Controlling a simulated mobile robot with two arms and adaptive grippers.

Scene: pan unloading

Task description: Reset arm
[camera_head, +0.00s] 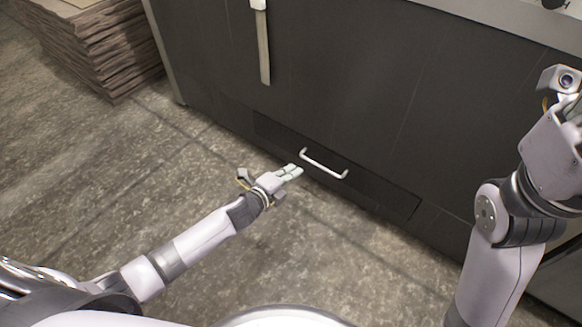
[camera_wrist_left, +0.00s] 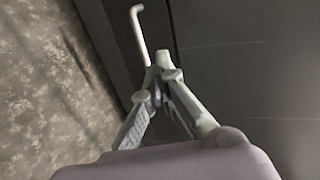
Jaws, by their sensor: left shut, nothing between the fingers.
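My left gripper (camera_head: 297,171) is shut and empty, low over the floor at the front of the dark cabinet. Its fingertips are just left of the pale bar handle (camera_head: 323,164) of a low drawer (camera_head: 385,197). In the left wrist view the fingers of my left gripper (camera_wrist_left: 160,66) meet at the tips, and the handle (camera_wrist_left: 138,32) shows just beyond them. The handle is not between the fingers. My right arm stands at the right edge of the head view, raised; its wrist is cut off by the frame and its fingers cannot be made out.
The dark cabinet (camera_head: 350,80) fills the back, with a long pale vertical handle (camera_head: 264,50) higher up. A stack of brown flat sheets (camera_head: 108,50) stands on the floor at the upper left. The stone-like floor (camera_head: 150,180) is clear around my left arm.

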